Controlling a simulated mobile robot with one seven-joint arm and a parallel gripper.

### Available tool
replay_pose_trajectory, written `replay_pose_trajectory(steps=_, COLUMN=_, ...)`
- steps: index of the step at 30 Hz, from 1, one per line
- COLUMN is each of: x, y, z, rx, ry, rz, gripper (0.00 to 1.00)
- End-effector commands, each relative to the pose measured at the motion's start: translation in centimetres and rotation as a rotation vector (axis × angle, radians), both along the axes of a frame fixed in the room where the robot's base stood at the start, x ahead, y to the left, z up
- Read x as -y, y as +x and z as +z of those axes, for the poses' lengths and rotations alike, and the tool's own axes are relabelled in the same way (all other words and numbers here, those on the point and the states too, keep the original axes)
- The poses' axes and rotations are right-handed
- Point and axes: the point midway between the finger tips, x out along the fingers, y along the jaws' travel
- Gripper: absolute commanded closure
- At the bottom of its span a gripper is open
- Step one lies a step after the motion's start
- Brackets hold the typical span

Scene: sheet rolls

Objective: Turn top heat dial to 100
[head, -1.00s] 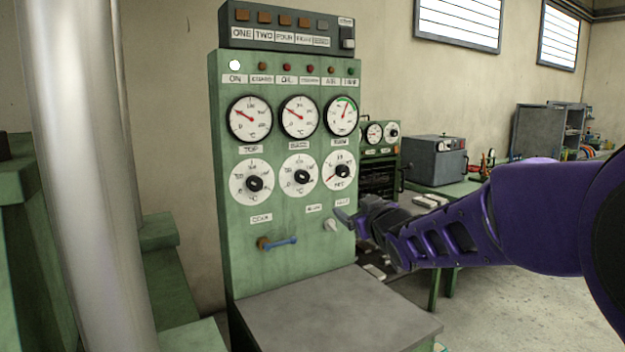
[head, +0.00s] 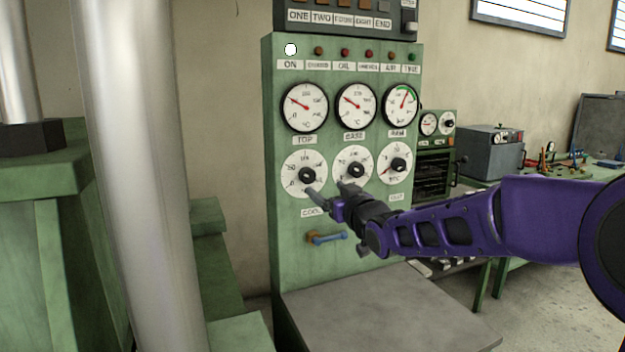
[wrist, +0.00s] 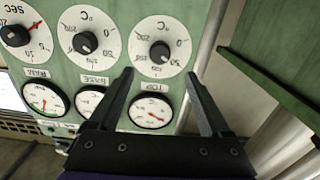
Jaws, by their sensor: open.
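The top heat dial (head: 307,175) is the left of three white-faced dials on the green panel, with a black knob at its centre. It sits below the round gauge labelled TOP (head: 304,107). The number its knob points to is too small to read. My gripper (head: 328,190) is open and empty, just below and right of this knob in the head view. In the wrist view, which is upside down, the dial (wrist: 160,50) lies just beyond and between the two fingertips of my gripper (wrist: 159,73). No contact shows.
The BASE dial (head: 354,168) is close on the right, and a red-pointer timer dial (head: 397,164) stands beyond it. A blue-handled lever (head: 329,238) sticks out below. A grey ledge (head: 390,315) juts out under the panel. A metal column (head: 145,180) stands to the left.

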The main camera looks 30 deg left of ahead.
Motion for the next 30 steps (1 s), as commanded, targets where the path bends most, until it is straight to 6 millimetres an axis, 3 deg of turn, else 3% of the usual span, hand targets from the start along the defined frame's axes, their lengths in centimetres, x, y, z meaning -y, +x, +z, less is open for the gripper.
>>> replay_pose_trajectory(steps=6, x=-3.4, y=2.6, z=0.0, rx=-0.001, ry=0.001, rz=0.001, gripper=0.18)
replay_pose_trajectory(steps=15, x=-6.5, y=5.2, z=0.0, rx=0.000, ry=0.000, rz=0.000, gripper=0.18)
replay_pose_trajectory(steps=30, x=-7.3, y=5.9, z=0.0, rx=0.000, ry=-0.001, rz=-0.001, gripper=0.20)
